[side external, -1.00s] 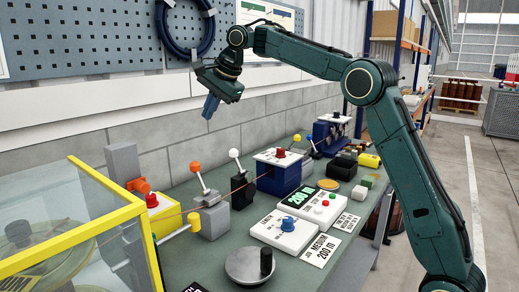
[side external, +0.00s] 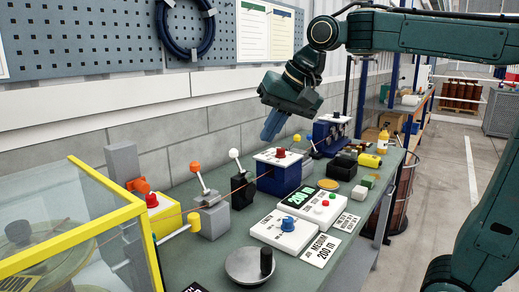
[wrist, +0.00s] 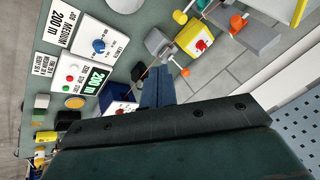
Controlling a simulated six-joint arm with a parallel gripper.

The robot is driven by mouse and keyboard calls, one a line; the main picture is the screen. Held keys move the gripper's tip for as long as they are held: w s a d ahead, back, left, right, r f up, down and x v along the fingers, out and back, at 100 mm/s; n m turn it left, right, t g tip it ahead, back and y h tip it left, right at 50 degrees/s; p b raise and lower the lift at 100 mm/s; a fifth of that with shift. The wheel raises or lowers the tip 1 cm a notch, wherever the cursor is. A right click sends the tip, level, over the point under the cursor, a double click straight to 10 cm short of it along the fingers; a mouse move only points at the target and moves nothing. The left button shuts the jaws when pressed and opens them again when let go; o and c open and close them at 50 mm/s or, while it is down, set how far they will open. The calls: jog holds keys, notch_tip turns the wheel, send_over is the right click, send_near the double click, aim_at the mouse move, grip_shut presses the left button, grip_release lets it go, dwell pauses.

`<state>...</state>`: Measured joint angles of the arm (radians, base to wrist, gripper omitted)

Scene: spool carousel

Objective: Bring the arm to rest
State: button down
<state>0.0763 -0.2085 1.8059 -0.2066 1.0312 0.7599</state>
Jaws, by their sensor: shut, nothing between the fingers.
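My gripper (side external: 273,124) hangs in the air above the back of the bench, over the blue box with the red knob (side external: 281,153). Its blue fingers are shut with nothing between them and point down, a little to the left. In the wrist view the shut fingers (wrist: 156,88) show above the dark gripper body, with the bench beyond. My gripper touches nothing on the bench in these views.
The green bench (side external: 203,268) carries levers, a white box with a blue knob (side external: 286,230), a display box with buttons (side external: 318,208) and a crank disc (side external: 250,266). A yellow-framed clear guard (side external: 110,232) stands at left. A pegboard wall (side external: 80,40) stands behind.

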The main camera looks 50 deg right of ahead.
jog(key=s+f+n, duration=0.3)
jog(key=s+f, duration=0.3)
jog(key=s, duration=0.3)
jog(key=s+f+n, duration=0.4)
jog(key=s+f, duration=0.2)
jog(key=s, duration=0.3)
jog(key=shift+s+d+f+h, duration=0.25)
jog(key=shift+d+f+h, duration=0.05)
jog(key=shift+f+h, duration=0.1)
